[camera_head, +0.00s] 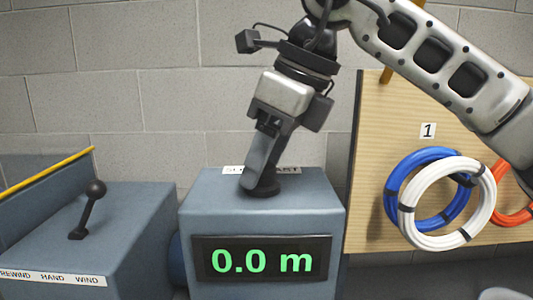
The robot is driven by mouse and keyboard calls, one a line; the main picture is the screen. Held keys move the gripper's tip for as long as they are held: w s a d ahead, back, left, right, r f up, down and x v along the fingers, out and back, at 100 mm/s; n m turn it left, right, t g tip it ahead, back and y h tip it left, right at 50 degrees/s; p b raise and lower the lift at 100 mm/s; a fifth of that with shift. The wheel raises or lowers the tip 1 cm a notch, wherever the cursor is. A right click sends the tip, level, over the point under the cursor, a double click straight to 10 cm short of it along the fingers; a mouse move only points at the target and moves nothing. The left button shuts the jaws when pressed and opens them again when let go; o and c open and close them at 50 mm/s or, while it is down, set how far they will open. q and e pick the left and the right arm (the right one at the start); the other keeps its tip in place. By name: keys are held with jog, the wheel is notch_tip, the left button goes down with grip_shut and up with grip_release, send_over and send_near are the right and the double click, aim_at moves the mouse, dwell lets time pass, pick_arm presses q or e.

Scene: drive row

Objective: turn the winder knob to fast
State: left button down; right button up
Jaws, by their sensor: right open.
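The winder knob (266,191) is a dark round piece on top of the blue-grey box in the middle, largely hidden by my right gripper. My right gripper (257,183) comes down from above, tilted, with its fingertips at the knob. It is open; I cannot tell whether the fingers touch the knob. A white label (232,170) behind the knob is partly covered by the gripper, so its words do not read in full. The knob's pointing direction is hidden. My left gripper is not in view.
The box front has a display (262,260) reading 0.0 m in green. At left, a black ball-topped lever (92,200) stands on a box labelled REWIND, HAND, WIND. At right, blue (405,170) and white (405,225) coils hang on a wooden board (372,130), with an orange coil beside them.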

jog(key=c, duration=1)
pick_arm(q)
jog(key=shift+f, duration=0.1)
pick_arm(e)
jog(key=shift+o, duration=0.2)
